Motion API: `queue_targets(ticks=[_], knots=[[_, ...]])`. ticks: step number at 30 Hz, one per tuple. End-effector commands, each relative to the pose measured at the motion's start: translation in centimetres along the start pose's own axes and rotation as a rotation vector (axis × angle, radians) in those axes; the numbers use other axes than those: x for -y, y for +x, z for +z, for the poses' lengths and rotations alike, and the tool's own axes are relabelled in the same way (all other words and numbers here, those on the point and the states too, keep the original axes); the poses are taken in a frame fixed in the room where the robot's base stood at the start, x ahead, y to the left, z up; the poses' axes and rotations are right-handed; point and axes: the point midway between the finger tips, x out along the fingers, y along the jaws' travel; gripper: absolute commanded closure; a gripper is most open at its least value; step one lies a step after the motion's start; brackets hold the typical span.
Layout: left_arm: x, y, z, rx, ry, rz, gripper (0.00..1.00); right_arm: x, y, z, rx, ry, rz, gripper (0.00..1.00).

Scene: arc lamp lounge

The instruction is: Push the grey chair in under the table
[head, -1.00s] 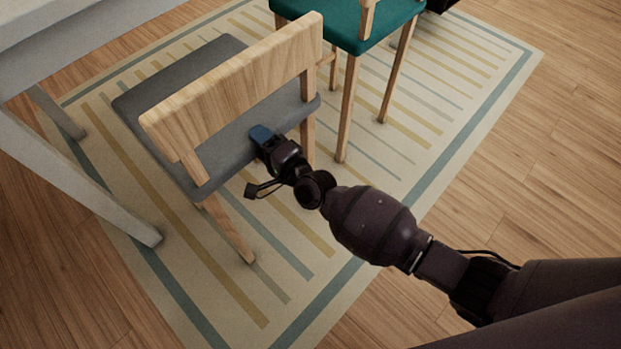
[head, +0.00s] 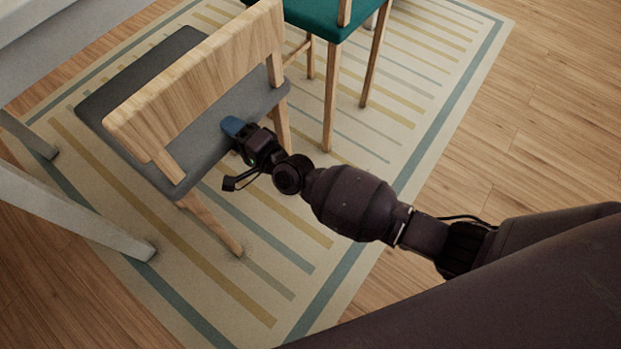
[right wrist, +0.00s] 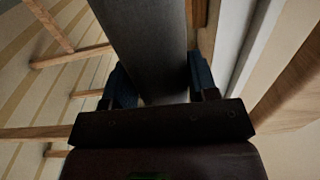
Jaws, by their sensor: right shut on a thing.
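The grey chair (head: 130,80) has a grey seat, a pale wooden backrest and wooden legs. It stands upright on the striped rug, its backrest towards me and its seat front facing the table (head: 55,50). The pale table is at the upper left, cut off by the frame. My right gripper (head: 238,132) is shut on the seat's rear edge, below the backrest. In the right wrist view the two dark blue fingers (right wrist: 160,82) lie on either side of the grey seat (right wrist: 150,40). My left gripper is out of view.
A chair with a green seat (head: 318,18) stands close to the right of the grey chair. A pale table leg (head: 75,215) comes down left of the grey chair. The striped rug (head: 420,90) lies beneath them; the wooden floor at right is clear.

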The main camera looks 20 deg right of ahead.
Motion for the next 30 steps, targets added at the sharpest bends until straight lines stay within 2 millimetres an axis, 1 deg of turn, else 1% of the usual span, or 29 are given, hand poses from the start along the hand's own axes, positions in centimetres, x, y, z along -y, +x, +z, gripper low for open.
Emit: queue_targets(ticks=[1, 6, 13, 14, 18, 19, 20, 30], knots=[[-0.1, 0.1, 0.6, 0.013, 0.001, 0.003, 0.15, -2.2, -0.7, 0.3, 0.006, 0.015, 0.044, 1.0], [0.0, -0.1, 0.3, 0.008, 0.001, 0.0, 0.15, -1.2, -0.4, 0.1, 0.006, 0.008, 0.034, 1.0], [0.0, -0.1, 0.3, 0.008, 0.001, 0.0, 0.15, -1.0, -0.3, 0.0, 0.005, 0.004, 0.031, 1.0], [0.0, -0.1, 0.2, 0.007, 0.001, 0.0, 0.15, -0.9, -0.3, 0.0, 0.005, 0.003, 0.03, 0.42], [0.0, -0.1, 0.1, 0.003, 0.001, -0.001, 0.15, -0.6, -0.2, -0.1, 0.004, 0.0, 0.024, 0.21], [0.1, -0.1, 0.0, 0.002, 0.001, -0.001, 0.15, -0.5, -0.1, -0.1, 0.003, -0.001, 0.023, 0.16], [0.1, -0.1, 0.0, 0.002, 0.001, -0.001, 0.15, -0.5, -0.1, -0.2, 0.003, -0.002, 0.021, 0.15], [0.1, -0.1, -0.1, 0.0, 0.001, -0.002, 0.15, 0.1, 0.1, -0.2, 0.002, -0.007, 0.012, 0.15]])
